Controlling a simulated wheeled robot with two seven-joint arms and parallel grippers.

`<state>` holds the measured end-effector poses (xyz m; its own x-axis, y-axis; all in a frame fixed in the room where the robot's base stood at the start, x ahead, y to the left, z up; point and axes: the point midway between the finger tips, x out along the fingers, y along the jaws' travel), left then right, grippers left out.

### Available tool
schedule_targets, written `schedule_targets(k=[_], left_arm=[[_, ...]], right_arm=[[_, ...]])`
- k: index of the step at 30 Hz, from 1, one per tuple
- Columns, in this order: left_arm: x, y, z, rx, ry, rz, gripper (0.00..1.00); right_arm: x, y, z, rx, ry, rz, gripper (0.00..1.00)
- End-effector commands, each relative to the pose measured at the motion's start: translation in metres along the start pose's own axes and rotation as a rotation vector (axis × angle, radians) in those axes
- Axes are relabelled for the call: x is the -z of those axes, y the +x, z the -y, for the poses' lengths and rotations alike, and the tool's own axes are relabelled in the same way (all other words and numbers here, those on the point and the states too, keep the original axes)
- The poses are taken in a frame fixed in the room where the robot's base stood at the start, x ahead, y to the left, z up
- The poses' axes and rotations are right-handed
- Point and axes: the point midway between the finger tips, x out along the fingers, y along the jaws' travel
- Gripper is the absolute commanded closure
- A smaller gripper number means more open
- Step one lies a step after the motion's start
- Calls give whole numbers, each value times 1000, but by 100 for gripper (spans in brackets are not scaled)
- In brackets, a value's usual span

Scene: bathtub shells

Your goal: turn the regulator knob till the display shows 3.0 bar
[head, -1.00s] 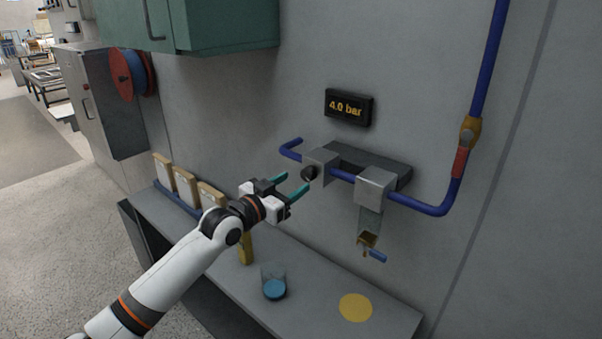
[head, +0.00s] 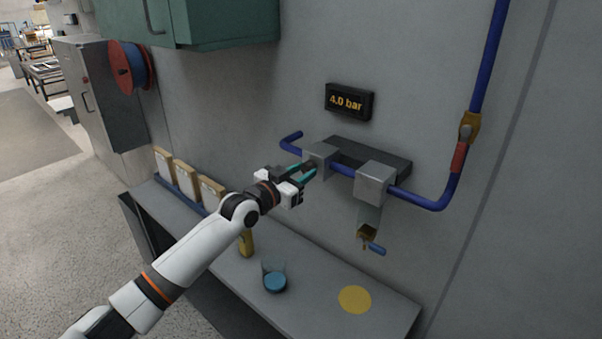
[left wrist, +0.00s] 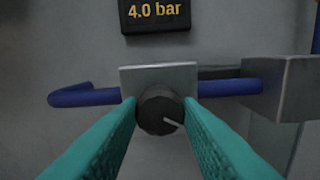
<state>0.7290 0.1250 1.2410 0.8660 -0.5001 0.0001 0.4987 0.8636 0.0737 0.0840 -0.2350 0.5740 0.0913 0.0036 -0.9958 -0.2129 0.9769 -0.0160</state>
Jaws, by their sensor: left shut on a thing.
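The display (head: 349,102) on the wall reads 4.0 bar; it also shows in the left wrist view (left wrist: 155,13). The regulator is a grey metal block (head: 318,157) on the blue pipe, below the display. Its dark round knob (left wrist: 160,112) sits on the block's front, with a pale pointer line toward the lower right. My left gripper (head: 306,171) is at the knob. In the left wrist view its teal fingers (left wrist: 163,118) are shut on the knob from both sides. In the head view the fingers hide the knob. My right gripper is not in view.
A second grey block (head: 372,183) with a clear bowl and brass drain sits right of the regulator. A blue pipe (head: 484,75) with a yellow and red valve rises at the right.

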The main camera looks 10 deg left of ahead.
Motion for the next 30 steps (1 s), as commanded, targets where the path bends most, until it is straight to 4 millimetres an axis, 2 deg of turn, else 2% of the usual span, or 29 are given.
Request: schedule_targets(k=[8, 30], left_arm=[[1, 0, 0, 0, -54, 0, 91], [0, 0, 0, 0, -484, 0, 91]], right_arm=[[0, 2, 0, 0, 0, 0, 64], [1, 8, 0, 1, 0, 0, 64]])
